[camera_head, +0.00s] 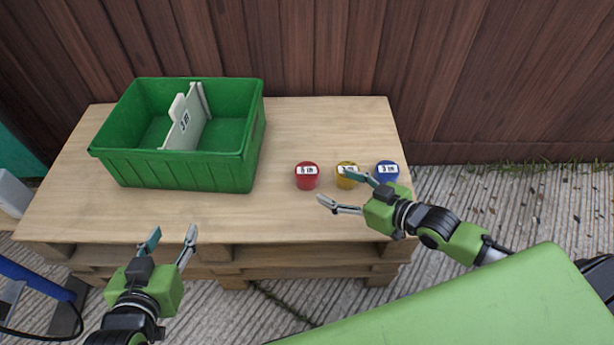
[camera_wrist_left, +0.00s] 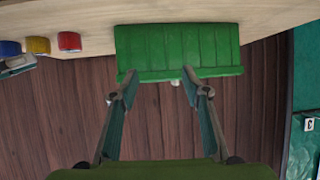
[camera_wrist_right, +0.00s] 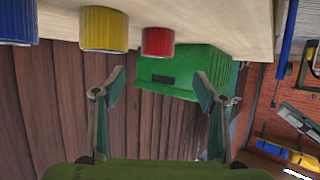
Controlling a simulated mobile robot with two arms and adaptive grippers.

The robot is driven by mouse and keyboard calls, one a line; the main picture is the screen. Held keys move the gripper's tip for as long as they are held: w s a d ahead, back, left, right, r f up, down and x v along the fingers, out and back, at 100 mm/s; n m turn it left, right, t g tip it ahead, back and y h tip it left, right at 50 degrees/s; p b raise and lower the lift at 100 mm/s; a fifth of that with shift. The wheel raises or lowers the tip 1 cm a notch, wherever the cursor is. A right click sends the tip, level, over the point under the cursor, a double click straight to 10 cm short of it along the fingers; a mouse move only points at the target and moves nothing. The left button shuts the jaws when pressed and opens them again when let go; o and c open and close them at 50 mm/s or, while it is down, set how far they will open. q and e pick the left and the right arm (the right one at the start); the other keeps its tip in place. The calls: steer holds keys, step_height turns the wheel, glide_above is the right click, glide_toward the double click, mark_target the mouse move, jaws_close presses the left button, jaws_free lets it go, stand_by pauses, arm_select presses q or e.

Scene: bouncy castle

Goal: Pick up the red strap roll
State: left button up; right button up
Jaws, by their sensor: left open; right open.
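The red strap roll (camera_head: 307,177) stands on the wooden table, left of a yellow roll (camera_head: 347,174) and a blue roll (camera_head: 387,171). Its top has a white label. It also shows in the left wrist view (camera_wrist_left: 69,41) and in the right wrist view (camera_wrist_right: 158,42). My right gripper (camera_head: 345,190) is open and empty, just right of the red roll and in front of the yellow one, which it partly covers. My left gripper (camera_head: 172,238) is open and empty at the table's front edge, well left of the red roll.
A green crate (camera_head: 190,172) with a white labelled divider (camera_head: 186,122) stands on the left of the table (camera_head: 290,225). The table top between crate and red roll is clear. A wooden fence (camera_head: 320,50) rises behind. Blue tubing (camera_head: 35,280) is at lower left.

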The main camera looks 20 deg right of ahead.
mark_target(309, 172)
steer(key=b+x, duration=0.1)
steer(key=x, duration=0.3)
steer(key=shift+w, duration=0.15)
arm_select(q)
steer(key=w+d+r+t+h+b, duration=0.1)
steer(key=w+r+t, duration=0.15)
steer(key=r, duration=0.35)
steer(key=w+d+r+t+h, duration=0.1)
steer(key=d+r+t, duration=0.1)
steer(key=r+t, duration=0.3)
arm_select(e)
steer(key=x, duration=0.3)
steer(key=shift+w+a+f+b, duration=0.1)
steer(key=shift+w+a+b, duration=0.05)
steer(key=shift+w+b, duration=0.15)
steer(key=b+x, duration=0.2)
steer(key=x, duration=0.2)
steer(key=shift+w, duration=0.4)
arm_select(q)
steer(key=s+r+t+h, duration=0.1)
steer(key=s+r+t, duration=0.1)
steer(key=r, duration=0.4)
steer(key=s+r+t+h, duration=0.1)
steer(key=s+r+t, duration=0.2)
steer(key=r, duration=0.4)
steer(key=shift+s+a+m+t, duration=0.15)
steer(key=shift+m+t, duration=0.15)
steer(key=shift+t, duration=0.15)
arm_select(e)
steer(key=c, duration=1.3)
